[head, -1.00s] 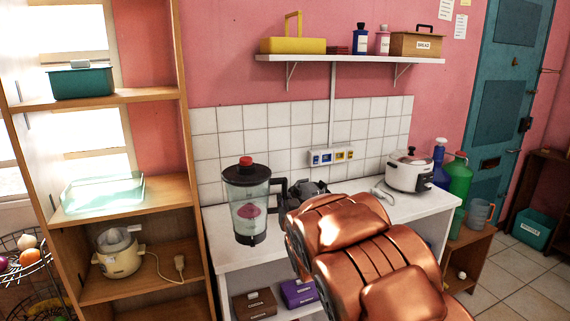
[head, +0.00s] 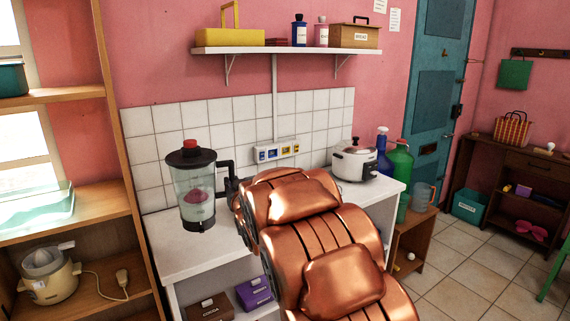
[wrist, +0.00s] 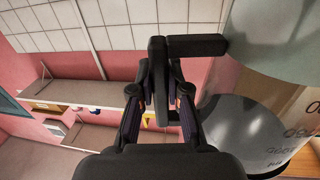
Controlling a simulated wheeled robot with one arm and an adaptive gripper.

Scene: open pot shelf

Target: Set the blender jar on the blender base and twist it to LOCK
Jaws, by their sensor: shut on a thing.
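The blender jar (head: 195,192) is clear, with a black lid, a red cap and a black bottom collar. It is upright over the left part of the white counter (head: 178,256); a pinkish thing shows inside or through it. My gripper (wrist: 160,72) is shut on the jar's black handle (wrist: 195,46) in the wrist view, with a finger on either side of its bar. In the head view the gripper is mostly hidden behind my copper arm. The jar's pale wall also shows at the right of the wrist view (wrist: 275,35). I cannot make out the blender base.
A white rice cooker (head: 354,162) stands on the counter's right. A wall socket strip (head: 277,152) and a loaded shelf (head: 265,50) are behind. A wooden rack (head: 88,203) with a juicer (head: 48,275) stands left. Boxes (head: 254,292) sit under the counter.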

